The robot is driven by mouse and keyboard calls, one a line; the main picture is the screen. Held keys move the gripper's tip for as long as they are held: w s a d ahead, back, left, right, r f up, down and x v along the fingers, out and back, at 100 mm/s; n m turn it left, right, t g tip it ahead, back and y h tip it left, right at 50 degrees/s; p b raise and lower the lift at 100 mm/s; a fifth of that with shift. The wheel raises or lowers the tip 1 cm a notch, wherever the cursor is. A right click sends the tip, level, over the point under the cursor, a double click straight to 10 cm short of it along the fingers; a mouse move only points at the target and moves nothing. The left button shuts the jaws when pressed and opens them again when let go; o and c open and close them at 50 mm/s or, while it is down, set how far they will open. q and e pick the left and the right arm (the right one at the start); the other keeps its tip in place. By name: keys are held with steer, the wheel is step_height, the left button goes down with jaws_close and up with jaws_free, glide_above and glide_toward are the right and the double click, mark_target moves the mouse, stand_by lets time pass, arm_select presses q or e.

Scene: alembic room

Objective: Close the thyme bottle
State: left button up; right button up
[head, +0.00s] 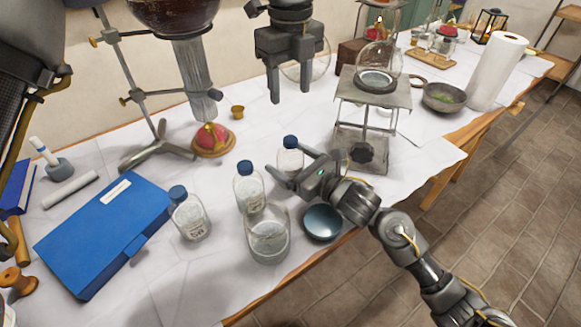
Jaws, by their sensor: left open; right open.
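Three clear bottles with blue caps stand on the white-covered table: a left one (190,220), a middle one (249,192) and a right one (290,160). I cannot tell which is the thyme bottle; the labels are too small to read surely. Each blue cap sits on its bottle's top; whether any is loose does not show. My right gripper (286,161) is open, with its fingers on either side of the right bottle's lower part; contact is unclear. My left gripper (291,94) is open and empty, above the table behind the bottles.
A glass beaker (268,244) and dark blue bowl (322,222) stand near the front edge. A blue case (105,232) lies left. A metal lifting stand (363,130) with a round flask is behind my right gripper. A clamp stand (155,150) and red pincushion-like object (211,138) are behind.

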steer(key=b+v, duration=0.1)
steer(key=v, duration=1)
steer(key=shift+a+f, duration=0.1)
stand_by(0.4)
